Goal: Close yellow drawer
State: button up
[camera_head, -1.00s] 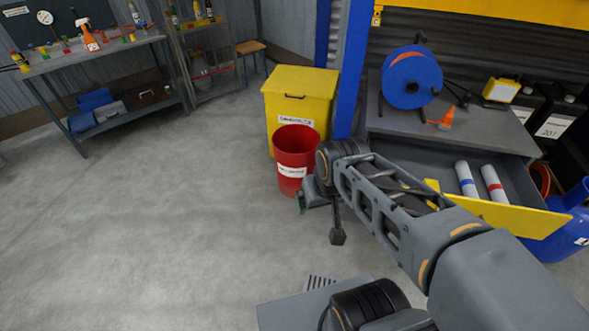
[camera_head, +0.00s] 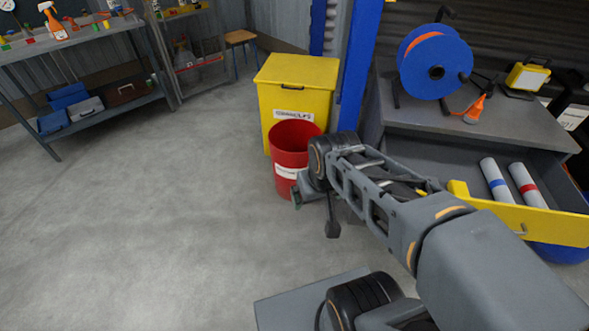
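The yellow drawer (camera_head: 545,224) stands pulled out under the grey workbench on the right. Its yellow front faces me, and a small handle shows on it. Two white rolls, one with a blue band (camera_head: 496,181) and one with a red band (camera_head: 528,186), lie inside the drawer. My arm crosses in front of the left part of the drawer and hides it. My gripper (camera_head: 332,222) hangs at the arm's far end, left of the drawer and in front of the red bin, apart from the drawer. Its fingers are too small and dark to tell open from shut.
A red bin (camera_head: 289,150) and a yellow lidded bin (camera_head: 297,82) stand left of a blue post (camera_head: 358,70). On the grey workbench (camera_head: 425,112) are a blue reel (camera_head: 435,62) and a yellow lamp (camera_head: 527,77). Open floor lies to the left.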

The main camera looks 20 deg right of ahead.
aim_at(444, 157)
jog(key=z, duration=2.45)
jog(key=k, duration=0.5)
jog(key=u, duration=0.65)
jog(key=i, duration=0.65)
jog(key=z, duration=0.6)
